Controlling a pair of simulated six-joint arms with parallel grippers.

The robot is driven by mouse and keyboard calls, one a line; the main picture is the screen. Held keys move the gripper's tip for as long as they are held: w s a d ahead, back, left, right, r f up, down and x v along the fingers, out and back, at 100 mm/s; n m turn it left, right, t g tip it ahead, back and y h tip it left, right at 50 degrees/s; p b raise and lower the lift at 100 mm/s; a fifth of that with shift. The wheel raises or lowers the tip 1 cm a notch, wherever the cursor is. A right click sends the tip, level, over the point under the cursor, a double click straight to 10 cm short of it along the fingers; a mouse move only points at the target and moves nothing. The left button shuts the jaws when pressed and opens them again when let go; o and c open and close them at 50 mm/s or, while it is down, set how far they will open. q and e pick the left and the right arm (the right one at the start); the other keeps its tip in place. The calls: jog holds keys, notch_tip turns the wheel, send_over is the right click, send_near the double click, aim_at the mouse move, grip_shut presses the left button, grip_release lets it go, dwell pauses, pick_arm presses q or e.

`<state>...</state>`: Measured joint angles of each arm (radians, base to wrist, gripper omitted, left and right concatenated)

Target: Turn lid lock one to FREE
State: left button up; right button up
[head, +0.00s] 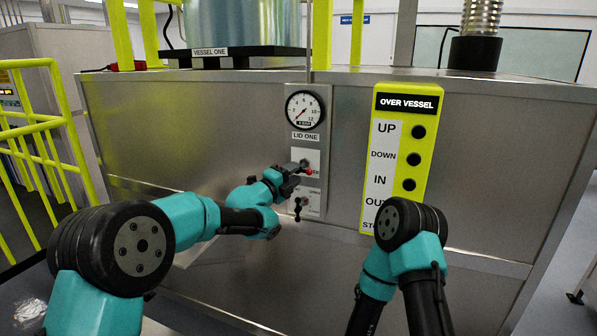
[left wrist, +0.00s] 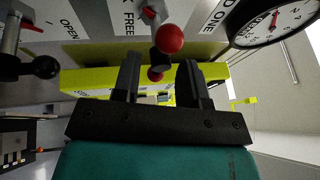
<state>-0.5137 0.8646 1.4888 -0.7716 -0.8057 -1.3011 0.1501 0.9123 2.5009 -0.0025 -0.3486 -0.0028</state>
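Lid lock one is a small lever with a red ball knob (head: 309,171) on the LID ONE panel (head: 305,138), below the gauge. In the left wrist view the red knob (left wrist: 169,38) is just beyond my fingertips, with its metal shaft near the word FREE. A smaller red ball and a dark piece show between the fingers; I cannot tell whether they belong to the same lever. My left gripper (left wrist: 160,75) has its fingers apart and is close to the knob; it also shows in the head view (head: 292,175). My right gripper is out of view.
A second lever with a black ball (head: 298,215) sits below, by an OPEN label; it also shows in the left wrist view (left wrist: 45,67). The pressure gauge (head: 305,109) is above. A yellow OVER VESSEL button box (head: 433,135) stands to the right.

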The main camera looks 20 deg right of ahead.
pick_arm(q)
jog(key=shift+x, duration=1.25)
jog(key=shift+r, duration=0.15)
grip_shut()
